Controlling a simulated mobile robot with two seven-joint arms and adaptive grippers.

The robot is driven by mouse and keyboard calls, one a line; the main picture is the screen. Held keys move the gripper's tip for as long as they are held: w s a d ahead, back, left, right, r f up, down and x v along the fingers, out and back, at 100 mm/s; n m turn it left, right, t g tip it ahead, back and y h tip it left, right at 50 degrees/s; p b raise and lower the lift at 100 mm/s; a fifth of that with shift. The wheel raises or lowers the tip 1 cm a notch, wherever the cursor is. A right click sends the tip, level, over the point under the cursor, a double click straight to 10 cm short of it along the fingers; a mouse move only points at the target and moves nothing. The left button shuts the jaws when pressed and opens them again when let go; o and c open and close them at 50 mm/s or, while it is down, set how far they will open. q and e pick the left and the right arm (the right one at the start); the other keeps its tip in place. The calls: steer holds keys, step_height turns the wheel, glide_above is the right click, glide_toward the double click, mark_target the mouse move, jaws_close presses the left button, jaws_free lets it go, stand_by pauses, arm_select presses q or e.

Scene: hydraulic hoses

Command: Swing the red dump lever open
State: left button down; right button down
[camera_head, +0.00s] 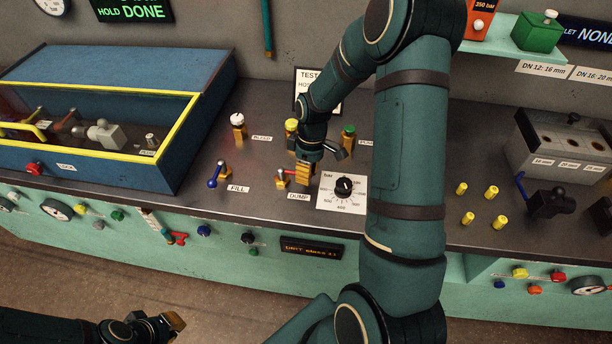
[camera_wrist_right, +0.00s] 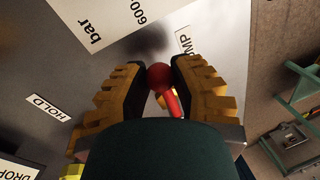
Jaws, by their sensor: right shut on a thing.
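The red dump lever (camera_head: 284,172) stands on the bench by the DUMP label (camera_head: 299,197). My right gripper (camera_head: 304,172) is over it and hides part of it. In the right wrist view, the lever's red ball knob and shaft (camera_wrist_right: 159,76) sit between the two yellow fingers of my right gripper (camera_wrist_right: 159,82), which is shut on the lever near its knob. My left gripper (camera_head: 172,322) is at the lower left, below the bench and away from the lever. Its fingertips are too small and dark to tell whether it is open.
A blue FILL lever (camera_head: 215,176) stands left of the dump lever. A black dial (camera_head: 344,187) on a white plate is just right. White-, yellow- and green-capped valves stand behind. A blue bin (camera_head: 150,160) with a yellow rim is at left. The screen (camera_head: 130,10) reads HOLD DONE.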

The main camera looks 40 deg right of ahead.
steer(key=shift+w+d+n, duration=0.1)
steer(key=shift+d+n, duration=0.05)
steer(key=shift+n, duration=0.15)
stand_by(0.4)
steer(key=c, duration=0.7)
jaws_free()
steer(key=shift+c, duration=0.2)
step_height(320, 180, up, 12)
steer(key=w+d, duration=0.1)
steer(key=d, duration=0.1)
steer(key=shift+f, duration=0.15)
